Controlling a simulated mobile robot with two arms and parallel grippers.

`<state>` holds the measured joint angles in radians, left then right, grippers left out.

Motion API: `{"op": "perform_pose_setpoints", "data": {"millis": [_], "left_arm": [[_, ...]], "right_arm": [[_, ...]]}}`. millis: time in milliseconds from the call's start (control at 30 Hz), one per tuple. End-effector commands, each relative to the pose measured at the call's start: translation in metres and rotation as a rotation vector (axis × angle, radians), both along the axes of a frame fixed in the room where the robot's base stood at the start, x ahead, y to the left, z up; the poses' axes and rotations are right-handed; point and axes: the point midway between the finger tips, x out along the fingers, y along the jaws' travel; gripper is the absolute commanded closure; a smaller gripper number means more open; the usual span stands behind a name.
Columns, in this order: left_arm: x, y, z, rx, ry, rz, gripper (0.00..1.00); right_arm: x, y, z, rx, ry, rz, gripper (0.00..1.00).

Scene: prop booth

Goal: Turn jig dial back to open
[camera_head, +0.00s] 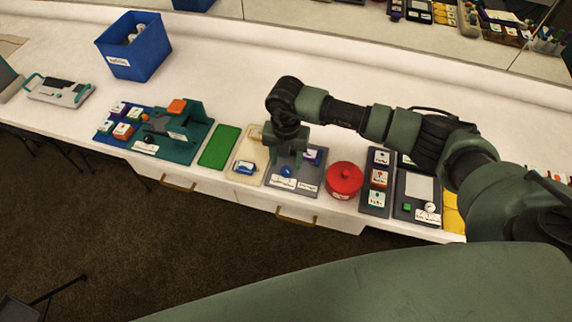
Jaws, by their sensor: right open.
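My right gripper (287,152) reaches in from the right and points down over a grey board (275,181). Its jaws look open and hold nothing that I can see. A round blue knob (286,170) sits on this board just below the fingers, with white labels at the board's front edge. The labels are too small to read, so I cannot tell whether this knob is the jig dial or how it is turned. My left gripper is not in view.
A green mat (220,147) and a cream tray (247,152) lie left of the grey board. A blue bin (135,46) stands at the back left.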

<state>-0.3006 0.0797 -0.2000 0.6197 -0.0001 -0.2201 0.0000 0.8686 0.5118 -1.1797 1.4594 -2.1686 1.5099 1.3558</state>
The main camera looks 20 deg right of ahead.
Motion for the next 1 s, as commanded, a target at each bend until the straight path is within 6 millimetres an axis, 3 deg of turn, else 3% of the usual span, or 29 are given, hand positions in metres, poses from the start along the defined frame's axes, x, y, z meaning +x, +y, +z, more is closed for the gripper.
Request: {"op": "perform_pose_setpoints", "data": {"millis": [300, 600, 800, 1000], "left_arm": [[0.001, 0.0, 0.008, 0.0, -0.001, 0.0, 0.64], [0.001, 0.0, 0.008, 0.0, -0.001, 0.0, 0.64], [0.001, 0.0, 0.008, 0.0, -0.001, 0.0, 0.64], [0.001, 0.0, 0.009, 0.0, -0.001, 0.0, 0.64]], "right_arm": [[0.0, 0.001, -0.038, 0.003, 0.001, 0.002, 0.5], [0.0, 0.001, -0.042, 0.004, 0.0, 0.003, 0.5], [0.0, 0.001, -0.042, 0.004, 0.0, 0.003, 1.0], [0.0, 0.001, -0.041, 0.004, 0.0, -0.003, 1.0]]}}
